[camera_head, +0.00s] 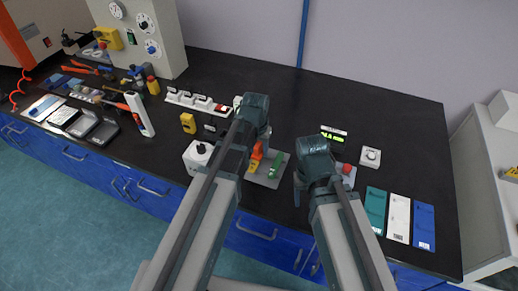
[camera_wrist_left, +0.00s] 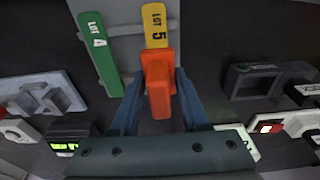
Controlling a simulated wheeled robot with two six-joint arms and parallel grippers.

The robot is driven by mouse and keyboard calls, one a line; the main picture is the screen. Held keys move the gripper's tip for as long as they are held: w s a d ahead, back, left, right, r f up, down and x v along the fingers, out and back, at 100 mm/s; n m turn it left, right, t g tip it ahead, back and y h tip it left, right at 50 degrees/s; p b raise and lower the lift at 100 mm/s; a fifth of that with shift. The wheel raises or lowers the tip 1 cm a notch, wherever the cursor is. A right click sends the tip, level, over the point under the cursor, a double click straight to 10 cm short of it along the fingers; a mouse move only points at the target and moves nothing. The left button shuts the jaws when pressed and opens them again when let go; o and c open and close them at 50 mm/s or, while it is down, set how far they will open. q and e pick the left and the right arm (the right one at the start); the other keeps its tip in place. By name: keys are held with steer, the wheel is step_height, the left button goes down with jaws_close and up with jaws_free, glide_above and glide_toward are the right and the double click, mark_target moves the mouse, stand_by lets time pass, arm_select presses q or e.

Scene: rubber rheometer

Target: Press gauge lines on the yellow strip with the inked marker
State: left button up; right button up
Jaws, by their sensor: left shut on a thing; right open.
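The yellow strip, marked LOT 5 (camera_wrist_left: 155,25), lies on a grey plate (camera_wrist_left: 122,45) beside a green strip marked LOT 4 (camera_wrist_left: 97,50). My left gripper (camera_wrist_left: 158,92) is shut on an orange marker (camera_wrist_left: 159,78), which covers the near end of the yellow strip in the left wrist view. I cannot tell whether the marker touches the strip; its inked face is hidden. In the head view the orange marker (camera_head: 256,153) and green strip (camera_head: 276,165) show below my left wrist. My right gripper (camera_head: 300,187) is open and appears empty, right of the plate.
Teal, white and blue cards (camera_head: 399,218) lie at the right end of the black bench. A white dial box (camera_head: 370,156), a green display (camera_head: 333,134) and a red-topped block (camera_head: 347,170) stand nearby. A white box (camera_head: 196,158) stands left. The back right bench is clear.

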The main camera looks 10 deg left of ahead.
stand_by(0.4)
arm_select(q)
step_height(320, 180, up, 7)
steer(key=p, duration=0.7)
arm_select(e)
step_height(320, 180, up, 7)
arm_select(q)
steer(key=shift+f, duration=0.1)
